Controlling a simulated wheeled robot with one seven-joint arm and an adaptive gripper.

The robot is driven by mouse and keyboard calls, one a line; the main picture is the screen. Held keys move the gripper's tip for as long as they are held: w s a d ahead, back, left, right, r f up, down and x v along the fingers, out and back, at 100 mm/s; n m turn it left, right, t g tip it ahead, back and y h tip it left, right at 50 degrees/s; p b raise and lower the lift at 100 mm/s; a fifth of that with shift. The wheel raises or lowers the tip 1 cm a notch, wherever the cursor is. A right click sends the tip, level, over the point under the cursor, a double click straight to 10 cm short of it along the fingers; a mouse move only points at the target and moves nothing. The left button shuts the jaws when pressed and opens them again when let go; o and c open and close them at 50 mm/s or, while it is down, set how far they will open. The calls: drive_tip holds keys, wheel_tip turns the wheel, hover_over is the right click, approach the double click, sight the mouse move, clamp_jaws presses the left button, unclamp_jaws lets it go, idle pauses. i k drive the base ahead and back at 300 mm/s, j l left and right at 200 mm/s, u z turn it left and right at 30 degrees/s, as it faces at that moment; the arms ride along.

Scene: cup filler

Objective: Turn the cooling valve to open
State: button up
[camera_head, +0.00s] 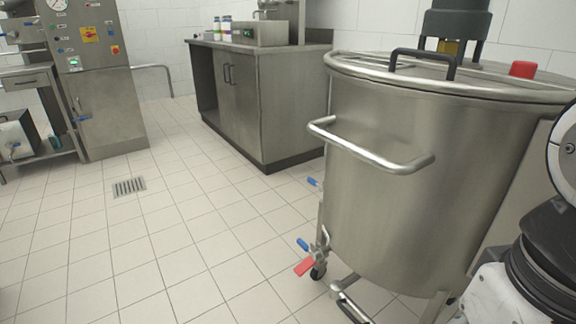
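Several valves with blue handles show; which one is the cooling valve I cannot tell from labels. On the steel tank (420,170), one blue handle (313,182) sticks out at the left side. A lower blue handle (302,244) sits near the tank's base, just above a red lever (304,266). On the steel control cabinet (105,110) at the far left, another blue handle (84,118) points sideways. Whether each valve is open or shut I cannot tell. My gripper is not in view; only parts of my arm show at the right edge.
The tank has a rail handle (372,150) jutting left and a wheel (318,272) at its foot. A steel counter (250,95) stands behind. A low steel bench (35,115) stands beside the cabinet. The tiled floor (190,210) between is clear, with a drain grate (129,187).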

sight(311, 181)
drive_tip(key=i+j+u, duration=0.15)
drive_tip(key=i+j, duration=0.6)
drive_tip(key=j, duration=0.2)
drive_tip(key=i+j+u, duration=0.1)
drive_tip(key=i+j, duration=0.65)
drive_tip(key=j, duration=0.15)
